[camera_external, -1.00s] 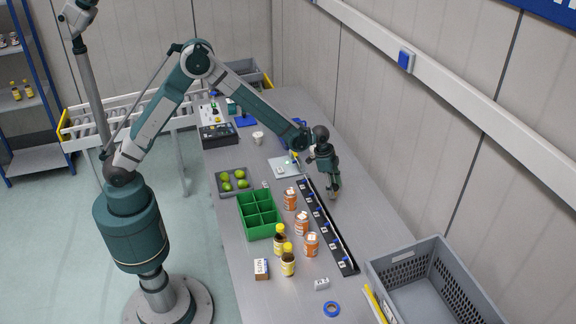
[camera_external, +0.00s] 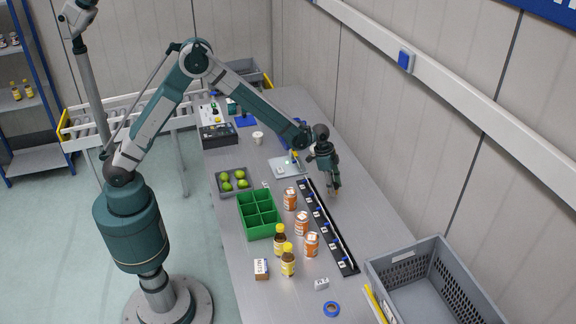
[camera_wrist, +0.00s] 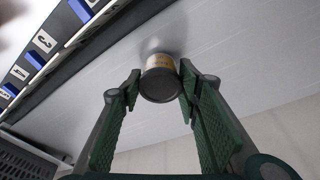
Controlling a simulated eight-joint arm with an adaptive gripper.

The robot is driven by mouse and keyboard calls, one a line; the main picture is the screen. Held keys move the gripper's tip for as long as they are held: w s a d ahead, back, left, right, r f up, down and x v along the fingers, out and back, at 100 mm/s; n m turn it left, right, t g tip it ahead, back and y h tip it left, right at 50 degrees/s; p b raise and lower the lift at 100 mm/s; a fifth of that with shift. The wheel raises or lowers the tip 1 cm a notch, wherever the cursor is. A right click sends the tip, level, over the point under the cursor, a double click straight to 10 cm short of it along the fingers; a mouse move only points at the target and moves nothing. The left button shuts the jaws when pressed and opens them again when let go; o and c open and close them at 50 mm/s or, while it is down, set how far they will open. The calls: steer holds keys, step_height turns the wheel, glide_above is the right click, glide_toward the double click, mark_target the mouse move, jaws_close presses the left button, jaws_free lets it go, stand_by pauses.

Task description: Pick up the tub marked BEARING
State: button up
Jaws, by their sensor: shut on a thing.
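My gripper (camera_wrist: 160,82) is shut on a small round tub (camera_wrist: 160,62) with a dark end facing the wrist camera and a tan side. The fingers press it from both sides, and its marking cannot be read. In the outside view my gripper (camera_external: 336,188) points down on the right of the black rail, over the bench's right part. The tub is mostly hidden there by the fingers. I cannot tell whether it still touches the bench.
The black rail (camera_external: 328,228) with blue clips and white tags runs beside my gripper. Orange tubs (camera_external: 302,224), brown bottles (camera_external: 288,262) and a green divided box (camera_external: 247,220) stand to its left. A grey tote (camera_external: 405,257) is at the front right. Bare bench (camera_external: 372,222) lies right of the rail.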

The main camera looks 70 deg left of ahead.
step_height(320, 180, up, 9)
steer(key=shift+r, duration=0.15)
stand_by(0.4)
